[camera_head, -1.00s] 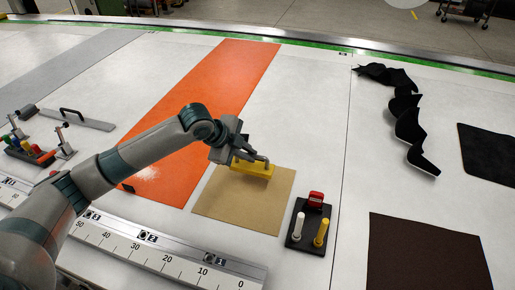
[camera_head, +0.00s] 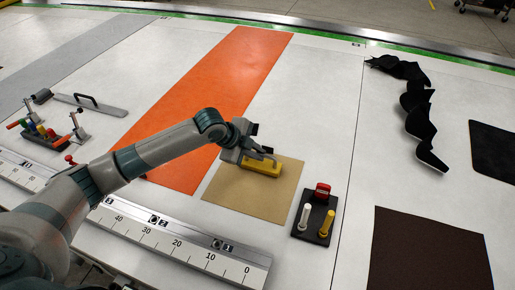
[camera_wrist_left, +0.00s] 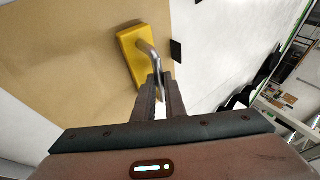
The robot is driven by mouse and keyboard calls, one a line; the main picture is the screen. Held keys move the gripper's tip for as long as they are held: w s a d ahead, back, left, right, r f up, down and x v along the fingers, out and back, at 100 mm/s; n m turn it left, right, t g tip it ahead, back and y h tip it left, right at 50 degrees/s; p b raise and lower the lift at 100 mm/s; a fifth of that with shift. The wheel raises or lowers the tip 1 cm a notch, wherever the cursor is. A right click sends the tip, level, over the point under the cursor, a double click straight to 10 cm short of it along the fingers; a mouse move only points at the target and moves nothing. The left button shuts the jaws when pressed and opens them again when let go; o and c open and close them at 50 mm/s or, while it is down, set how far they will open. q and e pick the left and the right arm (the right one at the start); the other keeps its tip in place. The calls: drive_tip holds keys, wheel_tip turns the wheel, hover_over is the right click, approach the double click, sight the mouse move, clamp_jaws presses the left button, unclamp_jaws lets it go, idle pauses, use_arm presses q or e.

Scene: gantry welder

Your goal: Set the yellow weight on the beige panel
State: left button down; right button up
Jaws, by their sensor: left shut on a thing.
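The yellow weight (camera_head: 262,166) is a yellow block with a grey metal handle. It is at the upper part of the beige panel (camera_head: 250,198), a flat tan square on the white table. My left gripper (camera_head: 266,154) is shut on the weight's handle. In the left wrist view the fingers (camera_wrist_left: 160,88) close on the bent handle, and the yellow block (camera_wrist_left: 138,52) shows against the beige panel (camera_wrist_left: 60,50). I cannot tell whether the block touches the panel or hangs just above it. My right gripper is not in view.
A dark holder (camera_head: 314,222) with white and yellow markers and a red item stands right of the panel. An orange sheet (camera_head: 215,95) lies to the left. A long ruler (camera_head: 165,235) runs along the front. A dark brown sheet (camera_head: 425,250) lies at right.

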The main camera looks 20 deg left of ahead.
use_arm(q)
drive_tip(key=shift+r, duration=0.1)
drive_tip(key=c, duration=1.8)
unclamp_jaws()
drive_tip(key=shift+s, duration=0.1)
drive_tip(key=b+v, duration=0.3)
drive_tip(key=v, duration=0.9)
